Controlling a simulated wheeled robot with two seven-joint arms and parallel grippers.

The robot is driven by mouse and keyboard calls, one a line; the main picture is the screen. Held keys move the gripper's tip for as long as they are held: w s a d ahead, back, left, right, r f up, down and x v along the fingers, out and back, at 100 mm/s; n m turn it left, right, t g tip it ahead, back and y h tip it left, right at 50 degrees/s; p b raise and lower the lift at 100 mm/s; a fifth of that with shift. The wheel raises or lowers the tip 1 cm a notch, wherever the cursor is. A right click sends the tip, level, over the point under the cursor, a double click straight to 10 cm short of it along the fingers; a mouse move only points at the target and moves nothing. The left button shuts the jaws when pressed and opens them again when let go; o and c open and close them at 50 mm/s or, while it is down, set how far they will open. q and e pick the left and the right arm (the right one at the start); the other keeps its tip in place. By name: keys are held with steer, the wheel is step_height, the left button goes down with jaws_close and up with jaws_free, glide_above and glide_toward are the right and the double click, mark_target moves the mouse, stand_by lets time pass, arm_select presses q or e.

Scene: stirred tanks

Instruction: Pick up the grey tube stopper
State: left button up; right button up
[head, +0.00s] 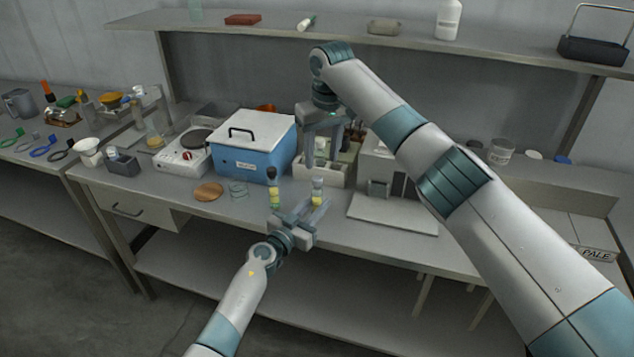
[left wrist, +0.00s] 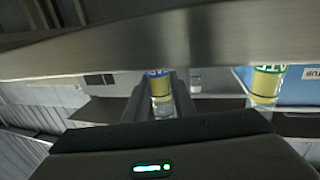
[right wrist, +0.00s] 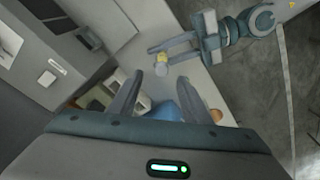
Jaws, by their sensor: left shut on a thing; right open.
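A small tube (head: 317,198) with a yellow band stands upright in my left gripper (head: 306,208), which is shut on it above the bench front. It also shows in the left wrist view (left wrist: 161,94) between the fingers. The grey stopper (head: 318,182) seems to sit on the tube's top; it shows in the right wrist view (right wrist: 160,69) too. My right gripper (head: 322,163) is open and empty, pointing down behind and above the tube. In the right wrist view, the tube and stopper lie beyond its fingertips.
A second tube (head: 274,194) with a dark top stands to the left, near the blue box (head: 265,158). A pale open bin (head: 335,177) is behind my right gripper. A white-grey device (head: 385,185) stands to the right. A shelf (head: 380,38) runs above the bench.

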mark_target(317, 178)
steer(key=shift+w+a+f, duration=0.1)
steer(key=shift+f, duration=0.85)
steer(key=shift+f, duration=0.1)
steer(key=shift+w+a+f, duration=0.15)
steer(key=shift+f, duration=0.65)
steer(key=shift+w+a+f, duration=0.15)
steer(key=shift+w+f, duration=0.05)
steer(key=shift+f, duration=0.65)
steer(key=shift+w+a+f, duration=0.15)
steer(key=shift+f, duration=0.65)
jaws_close()
